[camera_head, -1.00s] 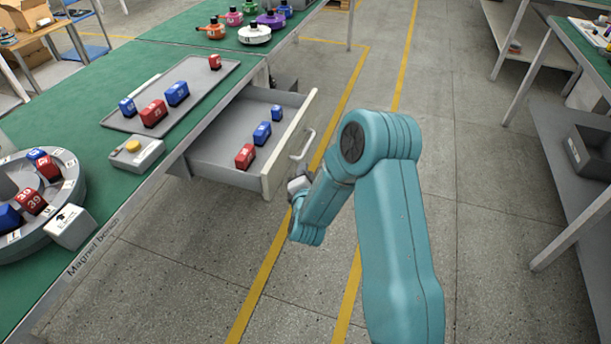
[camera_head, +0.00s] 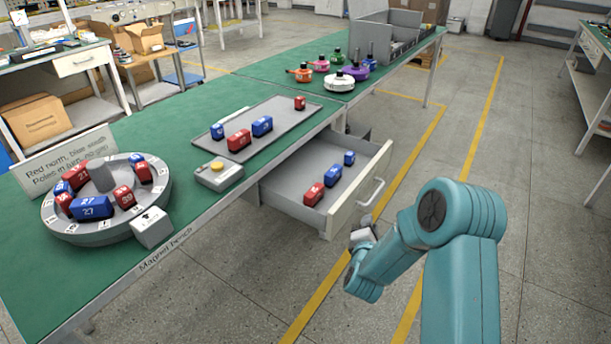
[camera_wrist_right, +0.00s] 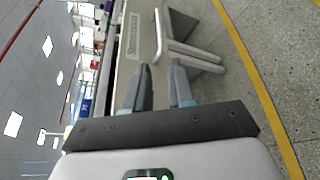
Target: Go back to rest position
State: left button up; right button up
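My right arm is teal and reaches in from the lower right of the head view. Its gripper (camera_head: 362,236) is small there, just below and in front of the open drawer's handle (camera_head: 372,191). In the right wrist view the two fingers (camera_wrist_right: 160,84) stand apart with nothing between them. The drawer front (camera_wrist_right: 133,45) and its handle (camera_wrist_right: 190,55) lie beyond the fingertips. The drawer (camera_head: 345,205) is pulled out and holds red and blue magnet blocks. My left gripper is not in view.
The green magnet bench (camera_head: 120,265) carries a round stator (camera_head: 75,232) with blocks, a button box (camera_head: 219,176), a grey tray (camera_head: 285,137) with blocks, and several coloured hubs. Grey floor with yellow lines is clear at right.

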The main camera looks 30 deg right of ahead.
jog(key=a+f+m+y, duration=0.3)
jog(key=a+f+y, duration=0.2)
jog(key=a+f, duration=0.4)
jog(key=s+a+f+m+g+y, duration=0.3)
jog(key=s+a+f+m+y, duration=0.1)
jog(key=a, duration=0.6)
jog(key=s+a+f+m+g+y, duration=0.2)
jog(key=s+a+f+m+y, duration=0.25)
jog(key=a, duration=0.45)
jog(key=s+a+f+m+g+y, duration=0.2)
jog(key=s+a+m+g, duration=0.3)
jog(key=s+a, duration=0.45)
notch_tip(320, 180, up, 12)
jog(key=s+d+p, duration=0.1)
jog(key=s+p, duration=0.1)
jog(key=p, duration=1)
jog(key=shift+s+r+p, duration=0.2)
jog(key=shift+p, duration=0.15)
jog(key=shift+d+m, duration=0.15)
jog(key=shift+m, duration=0.1)
